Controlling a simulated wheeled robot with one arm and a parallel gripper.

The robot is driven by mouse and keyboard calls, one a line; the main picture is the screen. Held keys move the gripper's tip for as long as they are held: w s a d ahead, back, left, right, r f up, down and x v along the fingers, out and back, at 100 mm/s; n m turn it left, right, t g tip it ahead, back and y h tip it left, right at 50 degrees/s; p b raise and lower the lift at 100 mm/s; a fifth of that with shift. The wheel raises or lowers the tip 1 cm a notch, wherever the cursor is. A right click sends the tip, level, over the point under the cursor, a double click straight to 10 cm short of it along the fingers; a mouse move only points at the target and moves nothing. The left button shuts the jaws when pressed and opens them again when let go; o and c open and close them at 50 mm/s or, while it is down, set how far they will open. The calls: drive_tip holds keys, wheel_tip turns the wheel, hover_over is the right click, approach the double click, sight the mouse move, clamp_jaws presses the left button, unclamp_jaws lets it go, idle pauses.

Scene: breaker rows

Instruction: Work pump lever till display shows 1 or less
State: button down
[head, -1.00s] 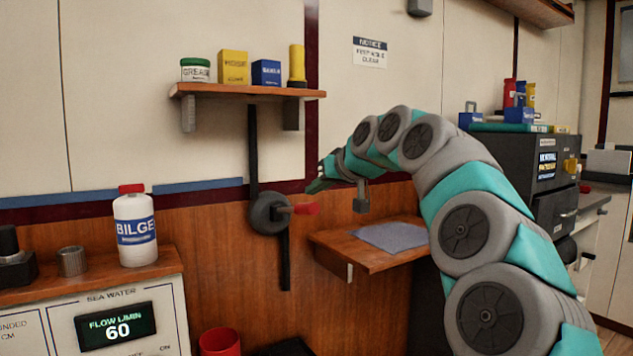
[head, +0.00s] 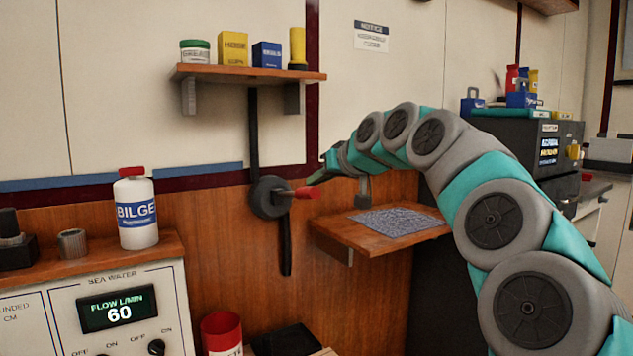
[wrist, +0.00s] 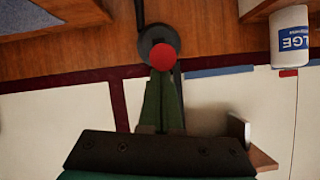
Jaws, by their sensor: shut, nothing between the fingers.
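The pump lever (head: 305,193) has a red grip and sticks out to the right from a round grey hub (head: 268,197) on the wooden wall. In the wrist view the red grip (wrist: 164,57) shows as a round end in front of the hub (wrist: 153,40). My gripper (head: 319,178) is shut and empty, its fingertips close by the red grip. In the wrist view its green fingers (wrist: 163,78) end right at the grip; I cannot tell whether they touch it. The display (head: 117,308) on the sea water panel reads FLOW L/MIN 60.
A shelf (head: 245,74) with several small containers hangs above the lever. A small wooden ledge (head: 335,238) with a grey cloth (head: 395,219) juts out below my arm. A white BILGE bottle (head: 136,208) stands on the panel's top; a red can (head: 222,334) is low down.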

drive_tip(key=shift+s+d+f+b, duration=0.1)
drive_tip(key=shift+s+f+b, duration=0.1)
drive_tip(key=shift+f+b, duration=0.45)
wheel_tip(320, 180, down, 8)
drive_tip(key=t+y+b, duration=0.2)
drive_tip(key=t+b, duration=0.1)
drive_tip(key=b, duration=0.6)
drive_tip(key=shift+s+d, duration=0.2)
drive_tip(key=shift+s, duration=0.15)
drive_tip(key=shift+a+f+b, duration=0.1)
drive_tip(key=shift+f+b, duration=0.2)
drive_tip(key=s+d+r+p, duration=0.1)
drive_tip(key=s+d+r, duration=0.4)
drive_tip(key=s+d, duration=0.2)
drive_tip(key=shift+s+d, duration=0.3)
drive_tip(key=shift+s, duration=0.35)
drive_tip(key=shift+r, duration=0.15)
